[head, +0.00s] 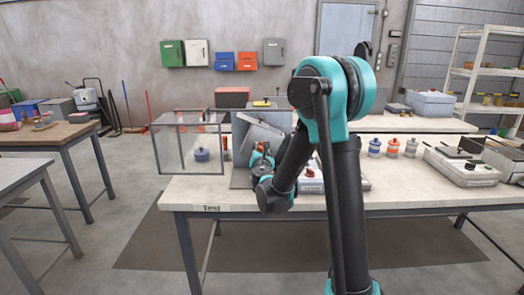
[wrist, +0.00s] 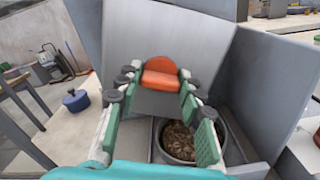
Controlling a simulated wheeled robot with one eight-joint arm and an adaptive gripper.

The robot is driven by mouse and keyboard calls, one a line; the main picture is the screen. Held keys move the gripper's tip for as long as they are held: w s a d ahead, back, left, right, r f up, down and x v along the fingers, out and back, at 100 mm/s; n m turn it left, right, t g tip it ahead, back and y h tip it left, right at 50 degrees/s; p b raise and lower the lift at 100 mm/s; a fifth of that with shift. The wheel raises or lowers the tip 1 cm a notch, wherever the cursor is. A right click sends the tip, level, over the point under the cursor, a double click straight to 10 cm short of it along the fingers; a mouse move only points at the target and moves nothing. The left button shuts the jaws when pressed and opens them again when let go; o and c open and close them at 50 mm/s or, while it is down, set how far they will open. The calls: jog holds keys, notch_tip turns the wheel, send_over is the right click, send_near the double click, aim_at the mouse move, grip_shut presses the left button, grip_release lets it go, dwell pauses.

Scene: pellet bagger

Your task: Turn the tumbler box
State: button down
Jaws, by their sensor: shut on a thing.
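The tumbler box (head: 262,134) is a grey box tilted in its stand on the workbench, behind my arm in the head view. Its grey front panel (wrist: 165,38) fills the upper middle of the wrist view, with an orange handle (wrist: 160,76) on it. My gripper (wrist: 160,92) is shut on this handle, with a green-padded finger on each side; in the head view my gripper (head: 262,160) is at the box's front, partly hidden by my arm. A round grey pot (wrist: 181,141) holding brown pellets sits below the handle.
A clear-walled case (head: 160,150) stands left of the box, with a blue lidded pot (head: 201,154) seen beside or through it. Grey side walls (wrist: 265,85) flank the box closely. Several small jars (head: 392,147) and grey cases (head: 462,168) stand to the right.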

jog(key=shift+n, duration=2.3)
jog(key=shift+s, duration=0.1)
jog(key=c, duration=1)
grip_release()
jog(key=shift+o, duration=0.2)
jog(key=s, duration=1.2)
jog(key=shift+a, duration=0.25)
